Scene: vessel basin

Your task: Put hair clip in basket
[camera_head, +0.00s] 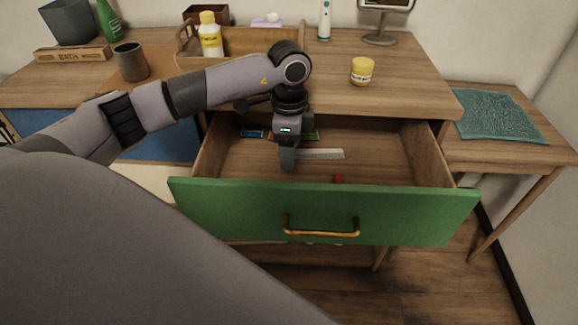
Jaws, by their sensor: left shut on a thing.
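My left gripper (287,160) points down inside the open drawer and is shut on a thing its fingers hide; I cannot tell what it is. A pale toothed strip like a comb (322,154) lies just right of the fingertips; whether it touches them is unclear. A small red item (338,179) lies behind the drawer front, partly hidden; I cannot tell whether it is the hair clip. A dark grey bin-like container (75,22) stands at the back left of the counter, and may be the basket. My right gripper is out of view.
The green-fronted drawer (230,213) is pulled out; its walls surround my gripper. A blue tube (250,133) lies inside. A grey cup (131,62), a wooden caddy (262,42) with a bottle (210,36) and a yellow jar (362,71) stand on the counter.

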